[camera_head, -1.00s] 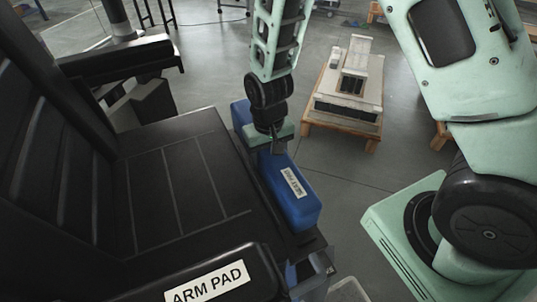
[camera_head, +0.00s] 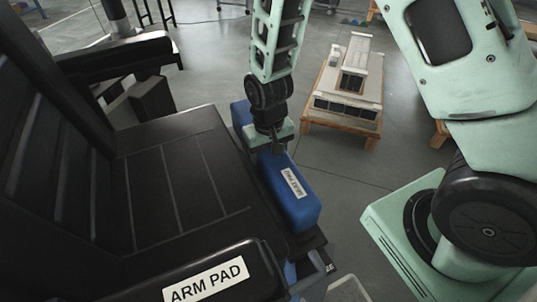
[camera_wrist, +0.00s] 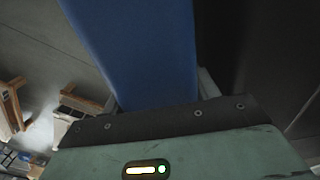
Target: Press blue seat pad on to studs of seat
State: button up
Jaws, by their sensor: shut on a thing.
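The blue seat pad (camera_head: 292,205) is a long block with a white label, lying along the front edge of the black seat (camera_head: 180,185) in the head view. My gripper (camera_head: 276,146) is shut on the pad near its middle, from above. The wrist view shows the pad (camera_wrist: 140,50) filling the space in front of my gripper (camera_wrist: 160,105). The studs are hidden, and I cannot tell whether the pad touches the seat beneath it.
A black armrest labelled ARM PAD (camera_head: 205,280) is in the near foreground, and another armrest (camera_head: 115,58) is at the far side. A wooden pallet with a pale grey part (camera_head: 345,95) stands on the floor beyond. Open grey floor (camera_head: 350,190) lies right of the seat.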

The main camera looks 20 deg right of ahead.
jog(key=shift+f+b, duration=0.45)
jog(key=shift+f, duration=1.05)
dwell(2.7)
jog(key=o, duration=1.8)
jog(key=shift+c, duration=0.2)
jog(key=shift+a+r, duration=0.15)
jog(key=shift+r, duration=0.05)
jog(key=shift+c, duration=0.7)
jog(key=shift+r+p, duration=0.35)
jog(key=shift+p, duration=0.05)
jog(key=shift+r+p, duration=0.6)
